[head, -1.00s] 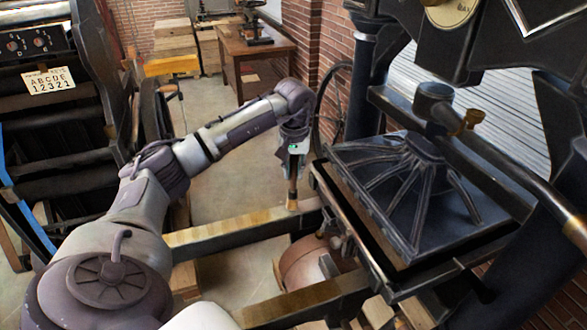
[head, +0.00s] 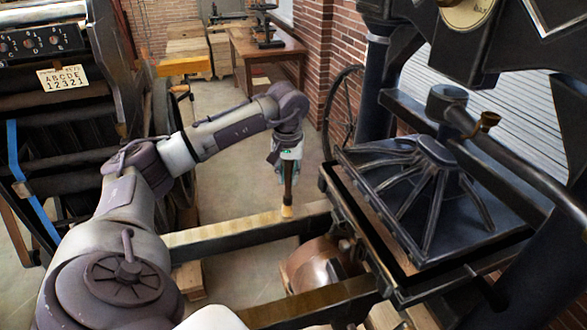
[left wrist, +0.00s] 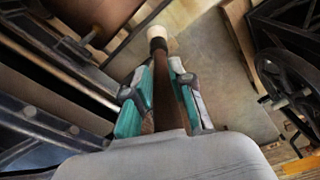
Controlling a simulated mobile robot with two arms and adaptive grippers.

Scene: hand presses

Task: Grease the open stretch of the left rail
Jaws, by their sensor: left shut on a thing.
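My left gripper (head: 288,158) reaches over the press rails and is shut on a brush (head: 287,193) with a dark brown handle, held nearly upright. In the left wrist view the brush handle (left wrist: 165,95) sits between the green-sided fingers (left wrist: 164,95), its pale tip (left wrist: 161,33) pointing away. In the head view the pale bristles are at the top of the farther rail (head: 235,229), near its press end; whether they touch is hard to tell. This rail's top has a yellowish, streaky sheen. The nearer rail (head: 315,299) runs alongside. My right gripper is not in view.
The press bed with its dark ribbed platen (head: 435,190) stands right of the brush. A copper-coloured drum (head: 315,262) lies between the rails. Another dark press (head: 65,110) stands at left, and a wooden table (head: 262,55) at the back. Floor is open behind the rails.

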